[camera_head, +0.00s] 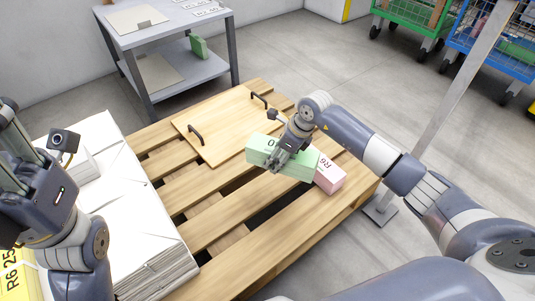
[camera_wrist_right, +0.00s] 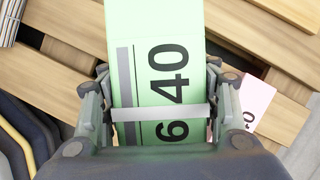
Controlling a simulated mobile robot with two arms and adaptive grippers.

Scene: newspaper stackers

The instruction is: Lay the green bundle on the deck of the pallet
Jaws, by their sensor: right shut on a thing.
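The green bundle (camera_head: 264,151) is a long block with a grey strap and dark printing. My right gripper (camera_head: 287,158) is shut across its middle, and the wrist view shows one finger on each long side of the bundle (camera_wrist_right: 162,80). The bundle is over the right part of the wooden pallet (camera_head: 235,244); I cannot tell whether its underside touches the slats. A pink bundle (camera_head: 330,175) lies on the pallet just right of it, and also shows in the wrist view (camera_wrist_right: 254,100). My left gripper (camera_head: 10,150) is at the left edge, partly cut off.
A wooden board (camera_head: 225,125) with two black handles lies on the pallet's far part. Stacked white paper (camera_head: 140,235) stands at the left. Wire carts (camera_head: 490,50) stand far right.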

